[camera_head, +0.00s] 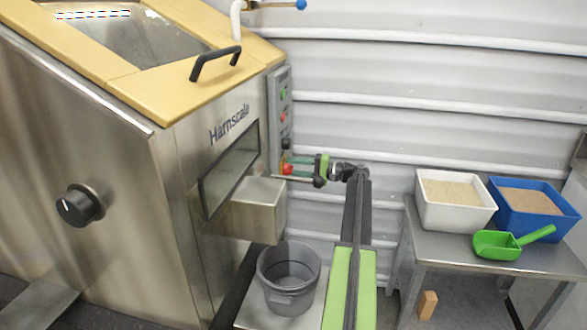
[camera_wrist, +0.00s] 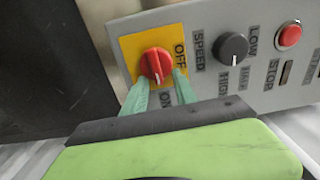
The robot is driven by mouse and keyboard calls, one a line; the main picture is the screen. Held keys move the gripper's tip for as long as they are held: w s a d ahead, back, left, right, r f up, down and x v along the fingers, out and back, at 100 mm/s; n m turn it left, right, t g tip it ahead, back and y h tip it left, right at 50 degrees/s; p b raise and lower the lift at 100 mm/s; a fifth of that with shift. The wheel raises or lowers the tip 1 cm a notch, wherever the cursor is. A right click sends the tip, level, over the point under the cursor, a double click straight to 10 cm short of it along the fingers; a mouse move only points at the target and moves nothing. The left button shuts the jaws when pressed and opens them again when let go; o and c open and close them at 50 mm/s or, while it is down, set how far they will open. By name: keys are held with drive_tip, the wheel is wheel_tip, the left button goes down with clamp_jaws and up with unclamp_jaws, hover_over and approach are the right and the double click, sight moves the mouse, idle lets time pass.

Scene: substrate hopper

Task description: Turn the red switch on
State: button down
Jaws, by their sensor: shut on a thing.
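The red switch (camera_wrist: 156,63) is a round knob on a yellow plate (camera_wrist: 129,46) in the wrist view. OFF is printed to its right and ON below it. In the head view my gripper (camera_head: 300,168) reaches left to the lower end of the grey control panel (camera_head: 273,100), where the red switch (camera_head: 287,169) is partly hidden by the fingers.
A black speed knob (camera_wrist: 233,46) and a red stop button (camera_wrist: 288,35) sit to the right on the panel. The steel hopper (camera_head: 150,190) stands at left, its outlet box (camera_head: 262,222) above a grey bucket (camera_head: 289,290). A table (camera_head: 470,250) holds tubs and a green scoop.

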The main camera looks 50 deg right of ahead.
drive_tip(key=shift+s+a+f, duration=0.1)
drive_tip(key=shift+a+f, duration=0.05)
idle(0.4)
drive_tip(key=c, duration=1)
unclamp_jaws()
drive_tip(key=v, duration=1.7)
drive_tip(key=shift+s, duration=0.2)
